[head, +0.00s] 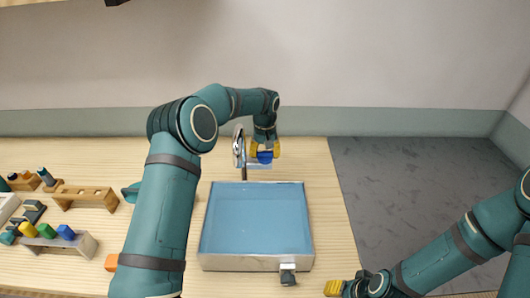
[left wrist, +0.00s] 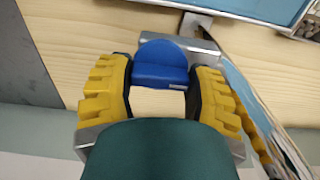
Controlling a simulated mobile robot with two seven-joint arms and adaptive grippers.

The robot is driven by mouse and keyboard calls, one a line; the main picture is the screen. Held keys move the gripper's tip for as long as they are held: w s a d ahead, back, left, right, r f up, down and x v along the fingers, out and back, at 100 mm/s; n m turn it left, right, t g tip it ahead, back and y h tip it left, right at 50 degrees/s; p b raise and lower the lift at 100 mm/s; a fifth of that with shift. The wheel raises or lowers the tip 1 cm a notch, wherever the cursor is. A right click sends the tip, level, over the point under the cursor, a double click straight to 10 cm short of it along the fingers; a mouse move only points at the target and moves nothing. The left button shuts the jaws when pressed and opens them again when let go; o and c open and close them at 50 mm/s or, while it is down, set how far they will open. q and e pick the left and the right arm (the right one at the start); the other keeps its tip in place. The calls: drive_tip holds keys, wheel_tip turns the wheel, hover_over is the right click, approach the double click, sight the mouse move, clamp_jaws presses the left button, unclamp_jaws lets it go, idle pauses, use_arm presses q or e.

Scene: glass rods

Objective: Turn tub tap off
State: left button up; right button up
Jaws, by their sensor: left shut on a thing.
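The tub (head: 207,262) is a metal-rimmed rectangular basin on the wooden table, with a flat blue surface inside that looks like water. The tap (head: 239,147) stands at its back edge, with a curved silver spout. Its blue handle (head: 265,156) is at the right of the spout. My left gripper (head: 265,150) reaches down over it and is shut on the blue handle. In the left wrist view the handle (left wrist: 161,66) sits between the yellow fingers (left wrist: 160,85). I cannot tell whether water runs. My right gripper (head: 341,287) is low at the right, away from the tub; its opening is unclear.
Wooden racks (head: 88,194) and a holder with coloured blocks (head: 66,246) stand at the left of the table. A metal fitting (head: 288,275) juts from the tub's front. The table ends right of the tub, with grey floor (head: 420,200) beyond.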

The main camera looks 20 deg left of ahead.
use_arm(q)
drive_tip(key=shift+w+r, duration=0.1)
drive_tip(key=shift+r, duration=0.05)
drive_tip(key=o, duration=1.2)
wheel_tip(320, 180, up, 8)
drive_tip(key=shift+d+f, duration=0.1)
drive_tip(key=shift+f, duration=0.05)
drive_tip(key=shift+r, duration=0.2)
